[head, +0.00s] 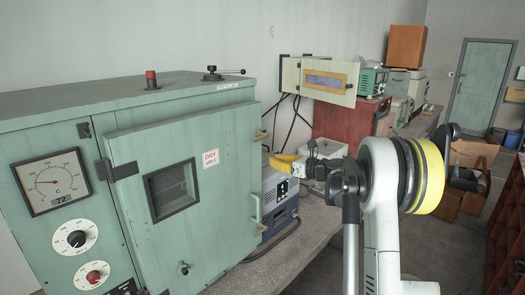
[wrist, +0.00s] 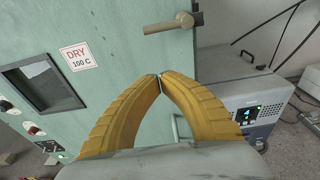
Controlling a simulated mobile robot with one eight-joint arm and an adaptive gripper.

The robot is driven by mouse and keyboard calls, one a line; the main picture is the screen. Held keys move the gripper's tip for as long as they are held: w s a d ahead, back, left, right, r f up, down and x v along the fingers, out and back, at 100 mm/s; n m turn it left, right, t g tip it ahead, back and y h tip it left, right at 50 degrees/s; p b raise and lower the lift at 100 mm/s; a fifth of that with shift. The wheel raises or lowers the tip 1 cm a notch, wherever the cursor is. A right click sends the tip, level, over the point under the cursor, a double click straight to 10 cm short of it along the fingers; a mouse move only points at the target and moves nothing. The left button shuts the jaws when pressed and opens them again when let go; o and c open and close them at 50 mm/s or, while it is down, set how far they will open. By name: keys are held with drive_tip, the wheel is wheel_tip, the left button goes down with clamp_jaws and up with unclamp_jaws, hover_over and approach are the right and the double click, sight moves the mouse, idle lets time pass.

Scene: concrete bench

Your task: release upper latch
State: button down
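The green oven door (head: 205,215) carries a brass-coloured upper latch (head: 262,136) at its top right edge. In the wrist view this latch (wrist: 172,23) lies across the edge of the door at the top, with a darker block at its right end. My gripper (head: 271,160) is to the right of the door, lower than the latch in the head view. In the wrist view its two yellow fingers (wrist: 160,78) meet at the tips with nothing seen between them. The tips are apart from the latch in the picture. The door looks closed.
A vertical door handle (head: 257,210) sits below the latch. A grey instrument with a lit display (head: 281,189) stands on the concrete bench (head: 292,252) right of the oven. An open wall cabinet (head: 318,80) and hanging cables are behind. A "DRY 100 C" label (wrist: 75,56) is on the door.

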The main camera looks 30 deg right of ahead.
drive_tip(key=p+x, duration=0.1)
drive_tip(key=x, duration=0.8)
drive_tip(key=shift+w+a, duration=0.15)
drive_tip(key=shift+w, duration=0.15)
drive_tip(key=r, duration=0.3)
drive_tip(key=shift+s+r+p, duration=0.15)
drive_tip(key=shift+s+p, duration=0.1)
drive_tip(key=shift+p, duration=0.15)
drive_tip(key=shift+r, duration=0.25)
drive_tip(key=shift+s, duration=0.1)
drive_tip(key=shift+s+r, duration=0.15)
drive_tip(key=shift+r, duration=0.05)
